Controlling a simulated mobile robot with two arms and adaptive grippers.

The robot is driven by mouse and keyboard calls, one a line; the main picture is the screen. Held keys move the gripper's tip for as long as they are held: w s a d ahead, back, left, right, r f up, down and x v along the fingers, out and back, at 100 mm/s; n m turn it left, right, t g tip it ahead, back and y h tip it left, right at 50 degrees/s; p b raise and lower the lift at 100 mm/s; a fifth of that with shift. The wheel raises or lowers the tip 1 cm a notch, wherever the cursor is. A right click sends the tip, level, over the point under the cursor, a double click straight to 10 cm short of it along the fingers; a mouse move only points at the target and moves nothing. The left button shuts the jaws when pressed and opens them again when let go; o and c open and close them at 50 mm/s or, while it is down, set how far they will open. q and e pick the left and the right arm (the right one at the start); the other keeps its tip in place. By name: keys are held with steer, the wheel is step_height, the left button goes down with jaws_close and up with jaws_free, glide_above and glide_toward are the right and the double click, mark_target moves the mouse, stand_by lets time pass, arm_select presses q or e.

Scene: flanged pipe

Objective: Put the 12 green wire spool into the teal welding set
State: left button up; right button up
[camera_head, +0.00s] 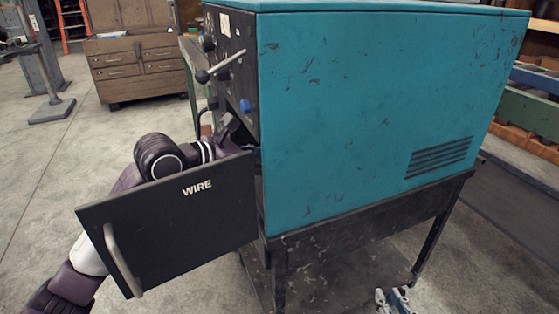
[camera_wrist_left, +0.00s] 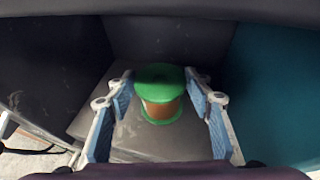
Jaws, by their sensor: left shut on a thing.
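The teal welding set (camera_head: 370,110) stands on a dark metal stand. Its black door marked WIRE (camera_head: 180,225) hangs open at the front. My left arm reaches in behind this door, and the left gripper is hidden there in the head view. In the left wrist view, the green wire spool (camera_wrist_left: 160,92) has green flanges and a brown wound middle. It is upright inside a dark compartment with a grey floor (camera_wrist_left: 95,120). My left gripper (camera_wrist_left: 158,90) is shut on the spool. My right gripper (camera_head: 396,301) shows partly at the bottom edge, apart from the set.
The open door's handle (camera_head: 122,262) sticks out at the front left. Knobs and a lever (camera_head: 220,66) are on the front panel above the opening. A brown drawer chest (camera_head: 135,62) stands behind. The floor (camera_head: 40,170) at the left is clear.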

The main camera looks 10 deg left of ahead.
arm_select(q)
steer(key=o, duration=1.4)
steer(key=shift+f, duration=0.2)
step_height(320, 180, up, 3)
steer(key=shift+f+p, duration=0.2)
steer(key=shift+p, duration=0.75)
steer(key=shift+s+a+r+b, duration=0.15)
steer(key=shift+s+a+b, duration=2.25)
steer(key=shift+a, duration=1.1)
steer(key=shift+s+a+r+b, duration=0.2)
steer(key=shift+s+a+b, duration=2.25)
steer(key=shift+a, duration=1.1)
steer(key=shift+s+a+r+b, duration=0.15)
steer(key=shift+s+a+b, duration=2.25)
steer(key=shift+a, duration=1.1)
steer(key=shift+w, duration=0.1)
